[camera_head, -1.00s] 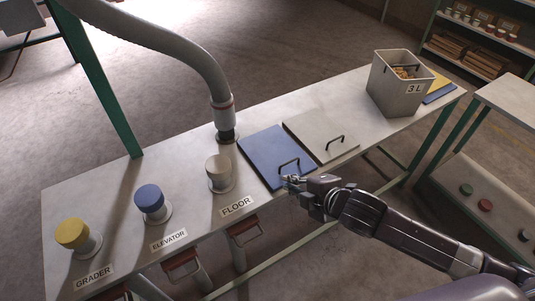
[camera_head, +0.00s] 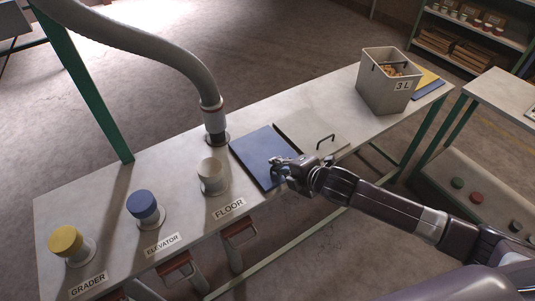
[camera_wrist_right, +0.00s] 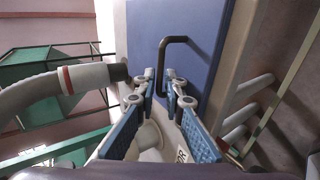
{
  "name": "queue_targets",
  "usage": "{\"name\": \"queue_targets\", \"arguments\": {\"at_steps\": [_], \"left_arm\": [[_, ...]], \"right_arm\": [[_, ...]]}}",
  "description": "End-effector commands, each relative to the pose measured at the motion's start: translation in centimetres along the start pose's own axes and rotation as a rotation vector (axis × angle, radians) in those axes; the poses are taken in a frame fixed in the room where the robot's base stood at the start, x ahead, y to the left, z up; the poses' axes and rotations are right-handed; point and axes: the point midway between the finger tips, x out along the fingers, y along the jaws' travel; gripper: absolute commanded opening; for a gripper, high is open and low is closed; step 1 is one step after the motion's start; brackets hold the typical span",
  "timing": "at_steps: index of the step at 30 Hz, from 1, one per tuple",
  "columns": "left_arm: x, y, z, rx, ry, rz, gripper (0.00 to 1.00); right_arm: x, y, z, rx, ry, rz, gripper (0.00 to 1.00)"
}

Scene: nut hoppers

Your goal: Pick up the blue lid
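The blue lid (camera_head: 256,147) lies flat on the bench, left of the pale lid. Its dark handle shows in the right wrist view (camera_wrist_right: 175,40), with the blue lid (camera_wrist_right: 205,25) behind it. My right gripper (camera_head: 277,161) is over the handle in the head view and hides most of it. In the right wrist view, the right gripper's fingertips (camera_wrist_right: 161,78) stand on either side of the handle with a narrow gap, and its fingers are partly open. Contact with the handle cannot be made out. My left gripper is in neither view.
A pale lid (camera_head: 301,135) with a dark handle lies beside the blue lid. A grey 3 L bin (camera_head: 382,95) stands at the bench's right end. Yellow, blue and pale capped posts and a thick hose (camera_head: 205,85) stand to the left.

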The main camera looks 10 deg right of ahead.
Motion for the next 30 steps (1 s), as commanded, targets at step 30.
{"name": "queue_targets", "arguments": {"at_steps": [30], "left_arm": [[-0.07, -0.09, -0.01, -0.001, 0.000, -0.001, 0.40]], "right_arm": [[0.40, 0.62, 0.03, -0.001, 0.000, 0.003, 0.00]]}}
